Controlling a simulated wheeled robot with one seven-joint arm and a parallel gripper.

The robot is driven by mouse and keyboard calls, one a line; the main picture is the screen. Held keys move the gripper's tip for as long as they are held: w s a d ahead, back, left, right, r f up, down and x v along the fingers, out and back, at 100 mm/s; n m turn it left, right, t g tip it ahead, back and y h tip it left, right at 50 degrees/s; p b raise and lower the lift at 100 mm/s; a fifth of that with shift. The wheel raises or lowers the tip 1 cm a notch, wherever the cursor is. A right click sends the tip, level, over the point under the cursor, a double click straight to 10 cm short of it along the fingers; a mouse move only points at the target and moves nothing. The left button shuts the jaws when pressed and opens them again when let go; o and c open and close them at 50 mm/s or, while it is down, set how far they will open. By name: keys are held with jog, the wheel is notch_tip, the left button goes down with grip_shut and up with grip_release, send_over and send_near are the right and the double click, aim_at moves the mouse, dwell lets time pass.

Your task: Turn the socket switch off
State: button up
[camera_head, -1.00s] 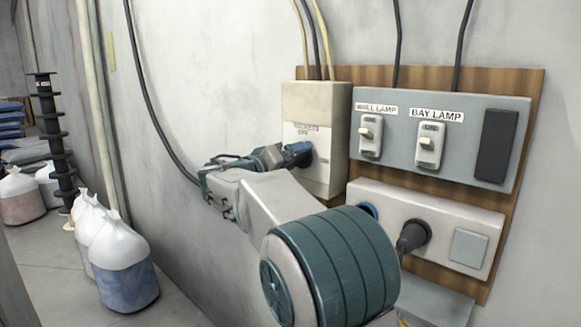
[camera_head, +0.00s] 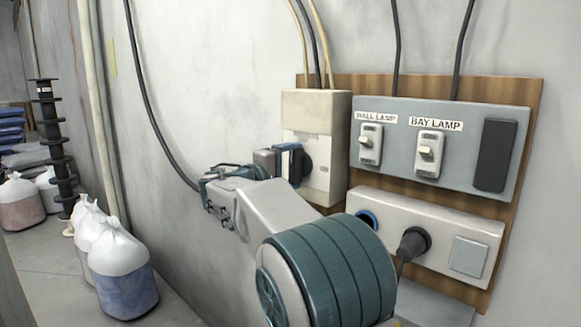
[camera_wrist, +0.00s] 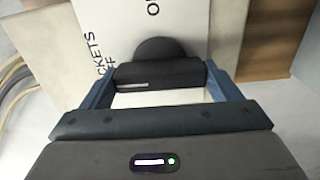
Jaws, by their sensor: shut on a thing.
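The socket switch is a black round knob (camera_head: 307,166) on the front of a beige box (camera_head: 310,108) on the wall board. In the wrist view the knob's black bar handle (camera_wrist: 160,74) lies between my two blue fingers. My gripper (camera_wrist: 160,84) is shut on this handle; it also shows at the box in the head view (camera_head: 288,163). A white mark on the handle is at its left end in the wrist view, on the side of the sideways "SOCKETS OFF" lettering (camera_wrist: 103,58). "ON" lettering, partly cut off, is at the top. My fingers partly hide the knob in the head view.
A grey panel (camera_head: 400,112) with wall lamp and bay lamp switches is right of the box. Below it is a socket strip (camera_head: 440,218) with a black plug (camera_head: 413,243). Cables run above. Bags (camera_head: 122,270) stand at the lower left.

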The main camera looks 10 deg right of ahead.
jog(key=shift+f, duration=0.1)
dwell(0.5)
jog(key=o, duration=0.9)
jog(key=shift+c, duration=0.2)
jog(key=b+v, duration=0.1)
jog(key=v, duration=1.3)
jog(key=shift+b, duration=0.4)
